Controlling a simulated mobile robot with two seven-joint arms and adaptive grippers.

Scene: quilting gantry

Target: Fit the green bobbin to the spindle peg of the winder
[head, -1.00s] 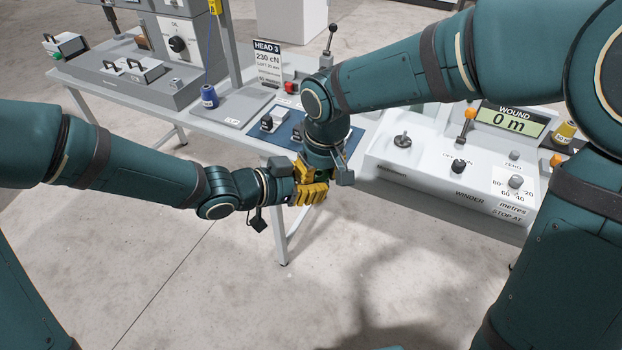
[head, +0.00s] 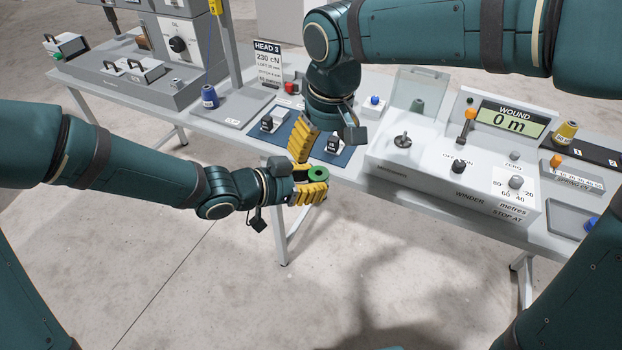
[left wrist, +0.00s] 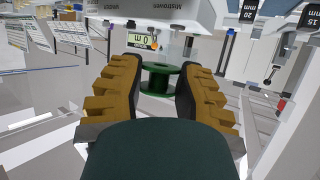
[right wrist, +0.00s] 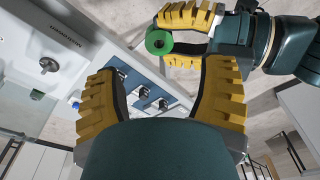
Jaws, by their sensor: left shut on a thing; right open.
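My left gripper (head: 318,182) is shut on the green bobbin (head: 318,173) in front of the table's edge. The left wrist view shows the bobbin (left wrist: 160,80) between both fingers, flanges on either side of its thin core. The right wrist view shows its round end and central hole (right wrist: 158,41). My right gripper (head: 302,152) is open and empty, just above and behind the bobbin and apart from it. The white winder (head: 440,183) stands to the right. Its spindle peg (head: 403,139), on a round base, is bare; the peg also shows in the right wrist view (right wrist: 48,64).
A blue mat (head: 345,157) with several small black blocks lies behind my grippers. A clear panel (head: 421,90) stands upright behind the spindle. An orange-topped lever (head: 468,122) and a display reading 0 m (head: 512,119) are right of it.

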